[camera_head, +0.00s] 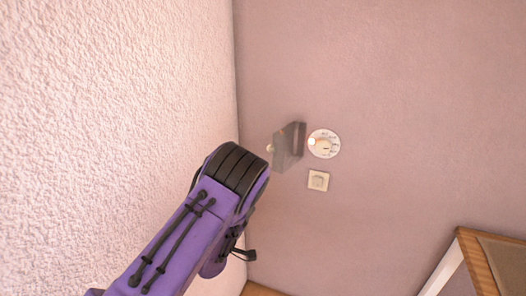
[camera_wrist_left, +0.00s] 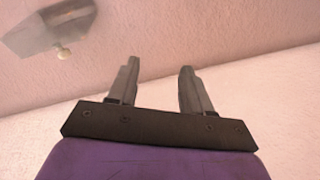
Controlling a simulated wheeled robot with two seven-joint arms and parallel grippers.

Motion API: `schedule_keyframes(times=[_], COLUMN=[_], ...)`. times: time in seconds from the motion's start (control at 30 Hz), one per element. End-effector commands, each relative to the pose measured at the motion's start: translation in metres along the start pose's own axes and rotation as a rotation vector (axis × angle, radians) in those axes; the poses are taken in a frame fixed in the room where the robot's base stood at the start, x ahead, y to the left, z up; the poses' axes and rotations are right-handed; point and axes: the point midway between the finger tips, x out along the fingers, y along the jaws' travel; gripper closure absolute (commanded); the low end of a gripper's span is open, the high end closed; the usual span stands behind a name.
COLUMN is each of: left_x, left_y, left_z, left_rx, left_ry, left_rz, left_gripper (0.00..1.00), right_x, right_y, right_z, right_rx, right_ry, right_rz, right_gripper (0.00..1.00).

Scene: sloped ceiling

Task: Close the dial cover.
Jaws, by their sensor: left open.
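The dial cover (camera_head: 291,147) is a grey box-like lid. It stands swung open from the wall, just left of the round white dial (camera_head: 324,144), whose face is uncovered. A small pale knob (camera_head: 269,149) sticks out on the cover's left side. In the left wrist view the cover (camera_wrist_left: 42,27) and its knob (camera_wrist_left: 62,52) are at the upper left. My left gripper (camera_wrist_left: 158,65) is open and empty, its fingers apart from the cover. In the head view my purple arm hides the fingers, below and left of the cover. My right gripper is not in view.
A small cream switch (camera_head: 318,181) is on the wall below the dial. A rough pale wall (camera_head: 110,110) rises close on the left and meets the dial wall in a corner. A wood-edged piece of furniture (camera_head: 480,262) is at the lower right.

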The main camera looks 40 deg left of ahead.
Motion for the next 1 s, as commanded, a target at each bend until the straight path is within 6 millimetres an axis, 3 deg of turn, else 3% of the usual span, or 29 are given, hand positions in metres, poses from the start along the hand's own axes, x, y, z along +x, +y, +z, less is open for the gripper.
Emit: schedule_keyframes(times=[0.03,0.1,0.23,0.37,0.7,1.0], left_x=[0.019,0.033,0.041,0.054,0.119,0.135], left_y=[0.041,0.088,0.136,0.151,0.179,0.183], left_z=[-0.021,-0.044,-0.065,-0.068,-0.064,-0.062], left_rx=[-0.102,-0.239,-0.374,-0.396,-0.394,-0.395], left_ry=[-0.009,-0.052,-0.126,-0.141,-0.138,-0.136], left_rz=[0.135,0.282,0.409,0.426,0.421,0.418], left_gripper=[0.5,0.5,0.5,0.5,0.5,0.5], right_x=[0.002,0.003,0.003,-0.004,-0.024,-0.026], right_y=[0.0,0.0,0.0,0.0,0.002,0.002], right_z=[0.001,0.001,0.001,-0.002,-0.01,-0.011], right_rx=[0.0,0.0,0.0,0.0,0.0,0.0], right_ry=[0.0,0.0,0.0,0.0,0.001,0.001], right_rz=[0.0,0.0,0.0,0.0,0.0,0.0], right_gripper=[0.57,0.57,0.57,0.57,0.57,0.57])
